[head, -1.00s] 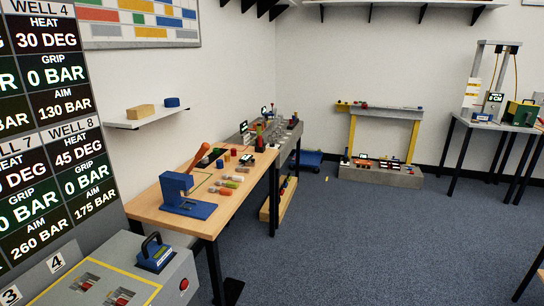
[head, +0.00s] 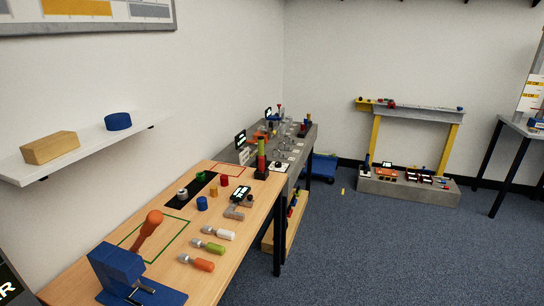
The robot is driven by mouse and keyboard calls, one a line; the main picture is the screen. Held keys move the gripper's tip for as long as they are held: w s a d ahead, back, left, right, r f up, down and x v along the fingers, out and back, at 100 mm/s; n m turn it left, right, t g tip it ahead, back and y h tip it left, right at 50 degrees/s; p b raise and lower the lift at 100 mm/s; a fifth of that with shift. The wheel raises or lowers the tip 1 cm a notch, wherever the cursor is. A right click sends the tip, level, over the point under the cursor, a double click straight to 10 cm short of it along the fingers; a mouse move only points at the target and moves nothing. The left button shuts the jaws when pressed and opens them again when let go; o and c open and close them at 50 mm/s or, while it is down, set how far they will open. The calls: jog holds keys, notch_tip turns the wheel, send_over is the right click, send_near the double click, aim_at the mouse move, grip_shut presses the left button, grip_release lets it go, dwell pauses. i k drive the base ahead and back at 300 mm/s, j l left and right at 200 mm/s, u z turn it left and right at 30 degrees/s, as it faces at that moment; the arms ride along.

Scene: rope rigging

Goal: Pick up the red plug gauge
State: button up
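The wooden bench (head: 232,265) carries three short-handled tools that look like plug gauges, lying in a row near its right edge. The nearest has an orange-red handle (head: 203,264) and a grey metal end pointing left. Beyond it lie one with a green handle (head: 214,248) and one with a white handle (head: 225,235). A small red cylinder (head: 224,181) stands farther back. I cannot tell for certain which red item is the red plug gauge; the orange-red handled one looks closest. My gripper is not in view.
A blue press-like stand (head: 122,268) and an orange lever (head: 149,229) occupy the bench's near left. A wall shelf (head: 85,145) overhangs the left.

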aim_at(261, 159)
jog(key=i+l+u, duration=0.2)
jog(key=i, duration=0.35)
jog(key=i+u, duration=0.2)
jog(key=i, duration=0.4)
jog(key=i+l+u, duration=0.15)
jog(key=l+u, duration=0.2)
jog(key=l, duration=0.3)
jog(key=i+l+u, duration=0.1)
jog(key=l+u, duration=0.25)
jog(key=l, duration=0.35)
